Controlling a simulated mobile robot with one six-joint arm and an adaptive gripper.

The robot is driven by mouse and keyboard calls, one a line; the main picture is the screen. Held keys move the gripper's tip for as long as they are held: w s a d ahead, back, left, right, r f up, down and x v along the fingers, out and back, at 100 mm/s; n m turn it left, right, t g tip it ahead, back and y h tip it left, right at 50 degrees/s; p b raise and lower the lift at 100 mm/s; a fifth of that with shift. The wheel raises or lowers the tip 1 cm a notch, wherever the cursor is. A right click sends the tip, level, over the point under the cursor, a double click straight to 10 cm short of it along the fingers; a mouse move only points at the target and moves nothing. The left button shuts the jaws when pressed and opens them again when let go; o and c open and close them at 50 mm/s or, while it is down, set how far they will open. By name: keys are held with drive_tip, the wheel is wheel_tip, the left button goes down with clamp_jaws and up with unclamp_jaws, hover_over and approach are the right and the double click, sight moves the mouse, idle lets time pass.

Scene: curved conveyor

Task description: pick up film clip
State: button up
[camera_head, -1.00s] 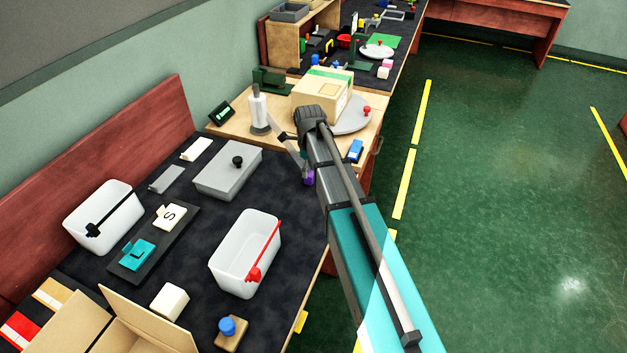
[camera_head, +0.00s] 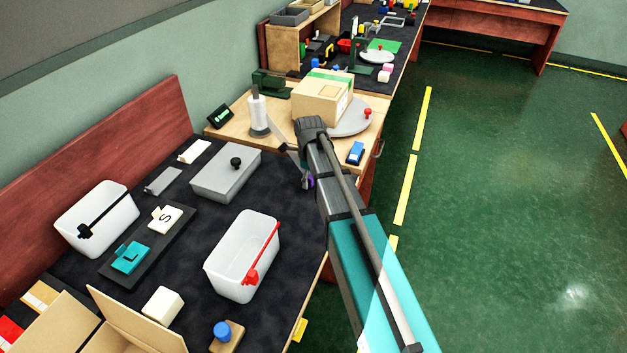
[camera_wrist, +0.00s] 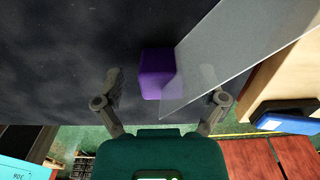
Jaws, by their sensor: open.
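A purple block (camera_wrist: 157,73), seemingly the film clip, lies on the dark mat near its edge in the wrist view. A translucent film sheet (camera_wrist: 245,48) slants up to the right from beside it and overlaps its right side. My gripper (camera_wrist: 162,82) is open, with one finger to the left of the block and the other to its right, seen through the film. In the head view, my gripper (camera_head: 306,183) is at the mat's right edge, and only a sliver of purple shows there.
A white bin with a red handle (camera_head: 243,262) and a grey lidded box (camera_head: 226,173) stand on the mat nearby. Beyond are a white bottle (camera_head: 258,112), a cardboard box (camera_head: 322,98) and a blue item (camera_head: 355,153). Open green floor lies to the right.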

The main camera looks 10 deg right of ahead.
drive_tip(key=c, duration=1.1)
drive_tip(key=shift+c, duration=0.2)
drive_tip(key=shift+r, duration=0.1)
wheel_tip(320, 180, up, 2)
drive_tip(key=p, duration=0.2)
drive_tip(key=shift+r+p, duration=0.25)
drive_tip(key=shift+p, duration=0.1)
drive_tip(key=s+r+p, duration=1)
drive_tip(key=s, duration=0.4)
drive_tip(key=shift+a+r, duration=0.15)
drive_tip(key=shift+a, duration=0.3)
